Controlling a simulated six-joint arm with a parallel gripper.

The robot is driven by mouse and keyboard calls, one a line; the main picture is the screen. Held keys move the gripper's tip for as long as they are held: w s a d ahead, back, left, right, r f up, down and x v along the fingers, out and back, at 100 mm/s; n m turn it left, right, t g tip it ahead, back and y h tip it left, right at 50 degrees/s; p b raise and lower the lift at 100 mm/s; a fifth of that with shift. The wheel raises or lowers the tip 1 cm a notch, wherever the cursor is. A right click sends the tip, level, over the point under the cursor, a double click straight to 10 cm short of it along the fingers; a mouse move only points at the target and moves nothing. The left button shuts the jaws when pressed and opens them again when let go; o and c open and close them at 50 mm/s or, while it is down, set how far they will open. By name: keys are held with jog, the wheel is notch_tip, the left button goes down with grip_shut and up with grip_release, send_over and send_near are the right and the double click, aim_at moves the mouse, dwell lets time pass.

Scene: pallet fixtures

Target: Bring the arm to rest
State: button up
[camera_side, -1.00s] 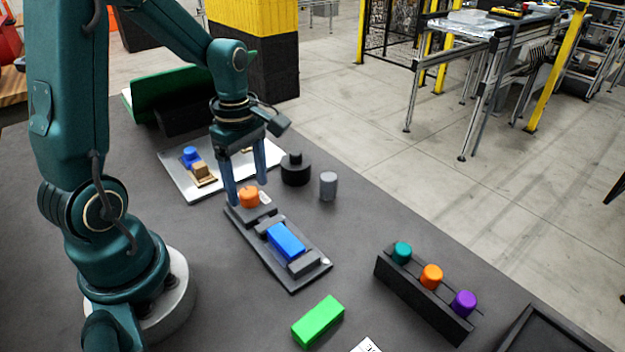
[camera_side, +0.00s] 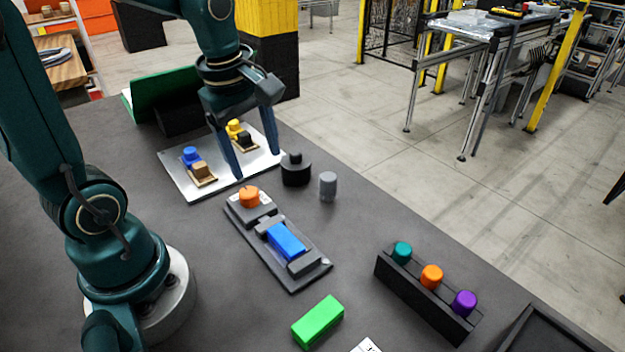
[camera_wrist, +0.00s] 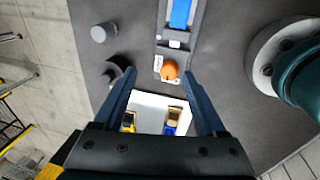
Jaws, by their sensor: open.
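My gripper (camera_side: 259,163) is open and empty, with its two blue fingers apart and pointing down. It hangs above the table near the right part of the silver plate. It also shows in the wrist view (camera_wrist: 160,76), with nothing between its fingers. An orange knob (camera_side: 249,196) sits on the near fixture (camera_side: 303,284), clear of the fingers. The knob is also in the wrist view (camera_wrist: 170,70), beyond and between the fingertips. A blue block (camera_side: 286,241) lies in the fixture between dark clamps.
The silver plate (camera_side: 180,180) carries blue and yellow pieces. A black round piece (camera_side: 296,170) and grey cylinder (camera_side: 328,186) stand right of my gripper. A green block (camera_side: 318,321) and black rack (camera_side: 425,300) with teal, orange and purple knobs stand nearer. Table between them is bare.

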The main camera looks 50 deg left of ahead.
jog(key=s+d+r+m+t, duration=0.2)
jog(key=s+d+m, duration=0.4)
jog(key=m, duration=1.2)
jog(key=shift+s+d+r+t+h, duration=0.2)
jog(key=shift+d+r+t+h, duration=0.15)
jog(key=shift+t, duration=0.45)
